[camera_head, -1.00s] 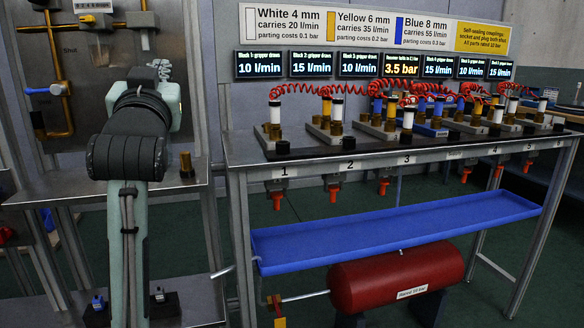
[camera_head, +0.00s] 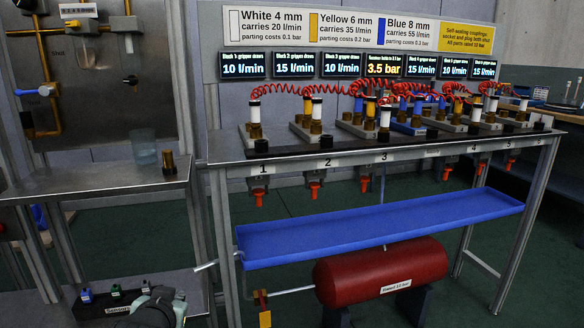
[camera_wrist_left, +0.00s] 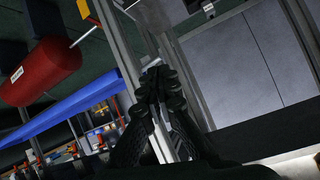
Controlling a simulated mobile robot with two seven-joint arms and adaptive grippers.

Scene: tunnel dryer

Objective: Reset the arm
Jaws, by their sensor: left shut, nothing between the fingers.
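Part of my left arm with its gripper (camera_head: 158,306) shows at the bottom edge of the head view, low in front of the left steel stand. In the left wrist view the black fingers of my left gripper (camera_wrist_left: 155,82) are together with nothing between them. A grey metal post shows behind the fingertips; I cannot tell how near it is. My right gripper is in neither view.
The bench (camera_head: 225,152) carries several fittings with red coiled hoses. Below it are a blue tray (camera_head: 380,230) and a red tank (camera_head: 380,272). The left stand (camera_head: 90,183) holds a clear cup (camera_head: 145,147) and a brass fitting (camera_head: 168,162).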

